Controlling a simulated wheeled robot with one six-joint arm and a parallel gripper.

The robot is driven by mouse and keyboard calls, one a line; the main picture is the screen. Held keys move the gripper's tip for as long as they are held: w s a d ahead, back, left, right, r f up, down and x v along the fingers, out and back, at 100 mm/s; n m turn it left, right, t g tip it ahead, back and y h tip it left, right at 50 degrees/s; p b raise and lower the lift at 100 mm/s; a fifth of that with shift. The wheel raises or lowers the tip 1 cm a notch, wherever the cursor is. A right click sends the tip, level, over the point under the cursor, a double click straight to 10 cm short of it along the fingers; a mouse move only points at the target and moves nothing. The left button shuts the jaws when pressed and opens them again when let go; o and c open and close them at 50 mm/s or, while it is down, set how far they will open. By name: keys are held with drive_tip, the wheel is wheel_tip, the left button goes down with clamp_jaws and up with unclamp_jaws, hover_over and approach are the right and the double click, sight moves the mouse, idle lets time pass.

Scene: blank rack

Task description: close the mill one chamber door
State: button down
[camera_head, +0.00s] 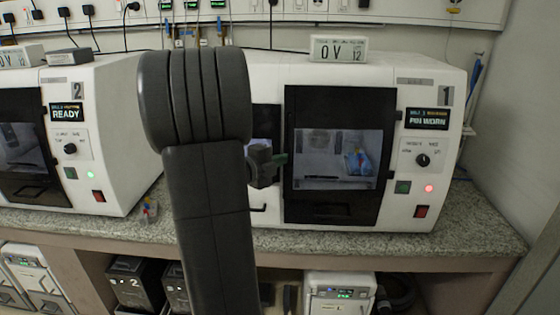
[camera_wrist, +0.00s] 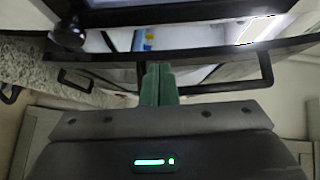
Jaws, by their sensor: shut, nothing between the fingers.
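Mill one (camera_head: 455,75) is the white machine on the right, marked 1. Its dark chamber front (camera_head: 335,208) shows a pale interior with a blue packet (camera_head: 357,160). Left of it is a narrow dark windowed panel (camera_head: 266,112), partly hidden by my arm; it looks like the door standing open, but its angle is unclear. My gripper (camera_head: 280,159) is shut and empty in front of that panel's right edge. In the wrist view the green fingertips (camera_wrist: 160,68) are together beside a black bar handle (camera_wrist: 266,70); whether they touch it is unclear.
Mill two (camera_head: 120,120) stands at the left, reading READY. A box marked OV (camera_head: 339,48) sits on mill one. A granite counter (camera_head: 480,225) runs below, with small coloured items (camera_head: 149,210) between the mills. Equipment (camera_head: 338,290) stands under the counter.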

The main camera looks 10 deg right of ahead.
drive_tip(key=w, duration=0.1)
drive_tip(key=w+g, duration=0.1)
drive_tip(key=w+m+h, duration=0.1)
drive_tip(key=w, duration=0.1)
drive_tip(key=shift+d+f+g+p, duration=0.2)
drive_tip(key=shift+f+g+p, duration=0.1)
drive_tip(key=shift+r, duration=0.1)
